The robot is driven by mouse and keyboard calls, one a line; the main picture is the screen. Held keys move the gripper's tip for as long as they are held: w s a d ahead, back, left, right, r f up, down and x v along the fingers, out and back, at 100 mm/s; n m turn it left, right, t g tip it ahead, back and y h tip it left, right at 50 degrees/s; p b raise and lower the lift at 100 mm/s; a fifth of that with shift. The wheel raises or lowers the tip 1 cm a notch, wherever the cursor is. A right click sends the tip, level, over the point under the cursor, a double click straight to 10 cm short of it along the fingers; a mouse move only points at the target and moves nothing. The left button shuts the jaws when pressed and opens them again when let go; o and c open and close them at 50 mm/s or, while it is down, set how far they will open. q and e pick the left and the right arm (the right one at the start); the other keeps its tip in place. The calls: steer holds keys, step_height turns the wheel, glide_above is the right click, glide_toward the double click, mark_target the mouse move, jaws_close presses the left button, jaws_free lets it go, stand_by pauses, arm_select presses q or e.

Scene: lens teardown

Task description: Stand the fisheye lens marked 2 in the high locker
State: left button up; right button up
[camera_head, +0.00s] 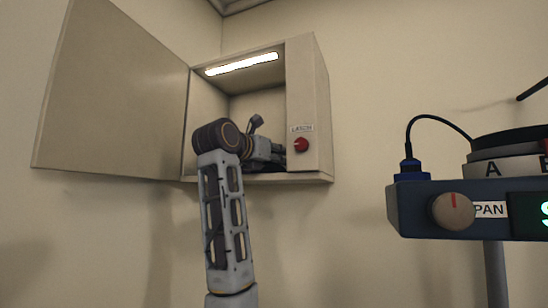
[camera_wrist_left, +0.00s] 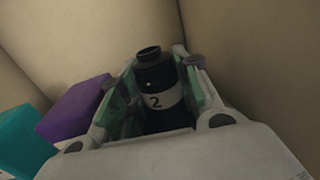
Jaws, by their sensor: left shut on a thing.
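The high locker (camera_head: 309,100) hangs on the wall with its door (camera_head: 110,90) swung open to the left and a light on inside. My left arm reaches up into it, and my left gripper (camera_head: 270,155) is inside near the locker floor, partly hidden by its own wrist. In the left wrist view the left gripper (camera_wrist_left: 160,95) is shut on the fisheye lens marked 2 (camera_wrist_left: 155,78), a black cylinder with a white label, held between green-lined fingers. Whether the lens touches the locker floor cannot be told. My right gripper is not in view.
A purple box (camera_wrist_left: 75,108) and a teal box (camera_wrist_left: 22,140) stand left of the gripper in the wrist view. The locker front has a red latch button (camera_head: 301,145). A blue device with a pan knob (camera_head: 453,211) stands at the right, apart from the locker.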

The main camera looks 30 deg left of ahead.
arm_select(q)
steer(key=shift+f, duration=0.1)
stand_by(0.3)
steer(key=o, duration=0.8)
steer(key=shift+o, duration=0.2)
steer(key=shift+s, duration=0.65)
steer(key=s+b, duration=0.3)
steer(key=s, duration=0.7)
steer(key=shift+s+a, duration=0.4)
